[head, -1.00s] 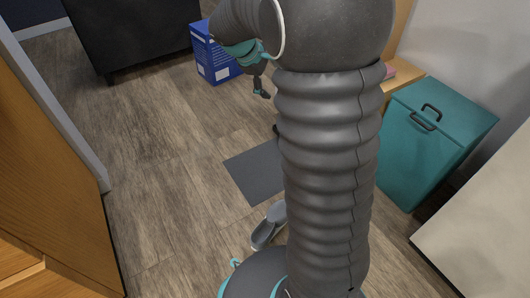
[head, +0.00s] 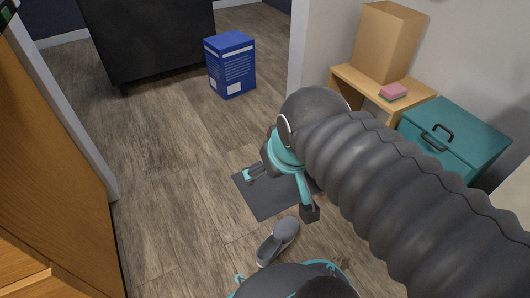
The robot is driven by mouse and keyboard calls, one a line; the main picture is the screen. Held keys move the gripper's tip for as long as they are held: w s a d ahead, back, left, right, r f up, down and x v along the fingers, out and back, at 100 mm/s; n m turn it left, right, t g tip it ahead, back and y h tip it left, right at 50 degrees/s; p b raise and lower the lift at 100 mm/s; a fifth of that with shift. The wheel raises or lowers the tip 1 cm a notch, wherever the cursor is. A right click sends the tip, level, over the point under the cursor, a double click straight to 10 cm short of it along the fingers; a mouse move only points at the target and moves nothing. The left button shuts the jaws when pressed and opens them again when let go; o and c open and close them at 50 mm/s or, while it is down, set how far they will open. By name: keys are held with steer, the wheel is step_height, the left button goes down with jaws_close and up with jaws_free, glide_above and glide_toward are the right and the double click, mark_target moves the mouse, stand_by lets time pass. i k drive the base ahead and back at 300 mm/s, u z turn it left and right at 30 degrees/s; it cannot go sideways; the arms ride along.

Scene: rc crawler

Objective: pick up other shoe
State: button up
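A grey shoe (head: 284,231) with a lighter sole edge lies on the wood floor, just in front of the dark grey mat (head: 262,205). It is the only shoe I can make out. My gripper (head: 280,194) is low over the mat, its two fingers spread wide and nothing visible between them. The right fingertip appears just above and behind the shoe in the picture. I cannot tell whether it touches anything. My arm hides the right part of the mat and the floor beyond it.
A blue box (head: 231,65) stands on the floor at the back, beside a black cabinet (head: 150,40). At right are a wooden bench (head: 350,77) with a cardboard box (head: 388,40) and pink sponge (head: 393,91), and a teal bin (head: 455,125). A wooden cabinet (head: 55,140) stands at left. The left floor is clear.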

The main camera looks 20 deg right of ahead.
mark_target(284, 232)
steer(key=u, duration=0.6)
steer(key=k, duration=1.25)
steer(key=z, duration=0.85)
steer(key=i, duration=0.5)
